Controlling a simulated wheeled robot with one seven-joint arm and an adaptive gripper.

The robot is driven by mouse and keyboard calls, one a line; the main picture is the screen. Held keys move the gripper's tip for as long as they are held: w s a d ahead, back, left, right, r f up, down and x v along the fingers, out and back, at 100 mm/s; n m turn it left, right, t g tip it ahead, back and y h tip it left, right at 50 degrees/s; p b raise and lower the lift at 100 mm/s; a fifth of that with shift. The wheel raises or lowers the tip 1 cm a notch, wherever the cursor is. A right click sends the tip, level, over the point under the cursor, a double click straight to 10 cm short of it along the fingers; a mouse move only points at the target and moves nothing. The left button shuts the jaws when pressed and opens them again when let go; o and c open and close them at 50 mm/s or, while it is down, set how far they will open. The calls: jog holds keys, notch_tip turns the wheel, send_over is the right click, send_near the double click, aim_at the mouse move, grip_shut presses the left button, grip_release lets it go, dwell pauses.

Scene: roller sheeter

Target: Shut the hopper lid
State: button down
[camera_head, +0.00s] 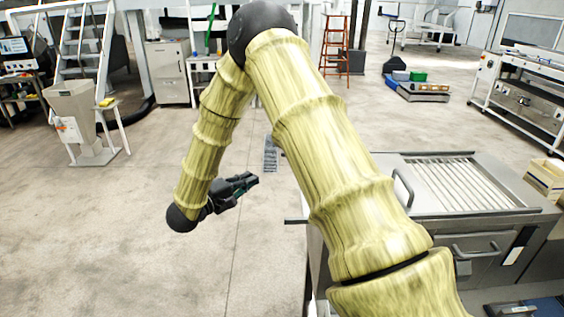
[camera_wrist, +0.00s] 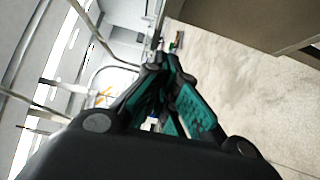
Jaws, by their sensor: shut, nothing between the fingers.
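The grey roller sheeter (camera_head: 472,226) stands at the right in the head view, with a slatted or rollered bed (camera_head: 452,184) on its top. A looped metal handle (camera_head: 403,188) stands at the bed's left side, partly behind my arm. I cannot clearly tell the hopper lid apart or how far open it is; my arm covers part of the machine. My gripper (camera_head: 254,180) is shut and empty, out in the air left of the machine, and apart from it. In the wrist view, my gripper (camera_wrist: 163,62) has its fingers together, with a bent metal bar (camera_wrist: 105,70) beyond and left of them.
A drawer-like front with a bar handle (camera_head: 476,250) is on the machine's near side. A wooden box (camera_head: 545,177) sits at the right edge. An orange ladder (camera_head: 335,52) and a low cart (camera_head: 420,92) stand farther back. Open floor (camera_head: 110,230) lies at the left.

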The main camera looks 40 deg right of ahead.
jog(key=s+d+p, duration=0.1)
jog(key=d+p, duration=0.5)
jog(key=d, duration=0.7)
jog(key=shift+s+r, duration=0.25)
jog(key=shift+s, duration=0.1)
jog(key=shift+d, duration=0.1)
